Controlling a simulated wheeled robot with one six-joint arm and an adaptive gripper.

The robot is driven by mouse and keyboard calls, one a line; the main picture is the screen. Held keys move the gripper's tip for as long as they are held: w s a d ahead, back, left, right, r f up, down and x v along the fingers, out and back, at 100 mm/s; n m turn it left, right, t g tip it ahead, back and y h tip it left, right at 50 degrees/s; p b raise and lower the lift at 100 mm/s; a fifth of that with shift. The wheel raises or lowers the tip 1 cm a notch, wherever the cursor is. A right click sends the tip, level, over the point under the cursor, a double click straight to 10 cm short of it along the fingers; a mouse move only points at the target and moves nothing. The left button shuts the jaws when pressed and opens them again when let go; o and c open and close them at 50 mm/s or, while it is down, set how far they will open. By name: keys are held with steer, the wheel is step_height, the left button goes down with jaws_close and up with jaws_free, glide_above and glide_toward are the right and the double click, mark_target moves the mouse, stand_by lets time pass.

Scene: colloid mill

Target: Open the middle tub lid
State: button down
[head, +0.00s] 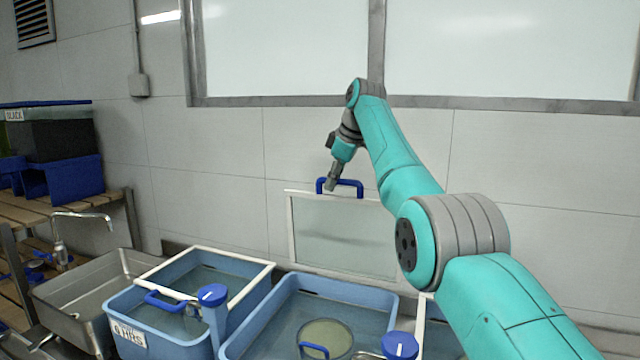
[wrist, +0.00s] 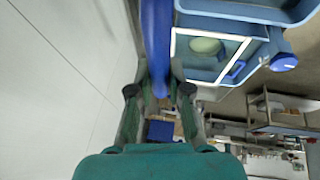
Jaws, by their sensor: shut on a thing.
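The middle tub (head: 237,335) is light blue and open at the top. Its lid (head: 345,238), a clear panel in a white frame, stands nearly upright behind it, close to the wall. The lid's blue handle (head: 350,188) is at the lid's top edge. My gripper (head: 331,184) is shut on this handle near its left end. In the wrist view the blue handle (wrist: 157,45) runs between the two fingers of my gripper (wrist: 159,92). My arm hides the lid's right edge.
The left tub (head: 160,327) has its white-framed lid (head: 232,284) down, with a blue handle (head: 165,301). Blue-topped posts (head: 212,295) stand at the tubs' front. My arm partly hides a right tub (head: 436,335). A steel sink (head: 80,300) is at left.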

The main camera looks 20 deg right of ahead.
steer(key=shift+w+d+f, duration=0.25)
steer(key=shift+d+f, duration=0.1)
steer(key=c, duration=1.1)
jaws_free()
steer(key=shift+w, duration=0.1)
steer(key=shift+r, duration=0.7)
steer(key=v, duration=0.6)
steer(key=shift+s+r, duration=0.15)
steer(key=shift+s, duration=0.15)
